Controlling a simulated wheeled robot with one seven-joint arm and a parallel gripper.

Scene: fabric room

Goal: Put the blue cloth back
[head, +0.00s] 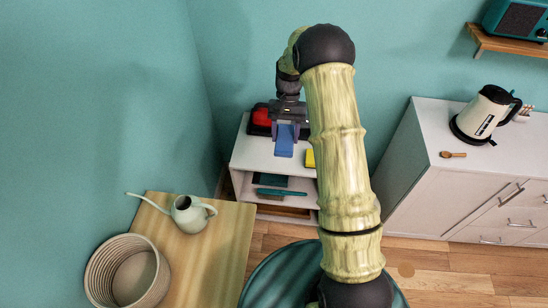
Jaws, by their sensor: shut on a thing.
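My gripper (290,122) is in the head view, over the top of a small white shelf unit (252,153) near the back wall. It is shut on the blue cloth (284,145), which hangs down from the fingers in front of the unit's top. I cannot tell whether the cloth's lower end touches the shelf top. A red cloth-like thing (262,116) lies in a dark tray (255,129) just left of the gripper. A yellow thing (310,158) lies to the right, partly hidden by my arm.
A teal brush (281,193) lies on the unit's lower shelf. A wooden table (215,247) at the left bears a watering can (189,213) and a woven basket (101,259). A white cabinet (419,151) at the right bears a kettle (484,113) and a wooden scoop (453,155).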

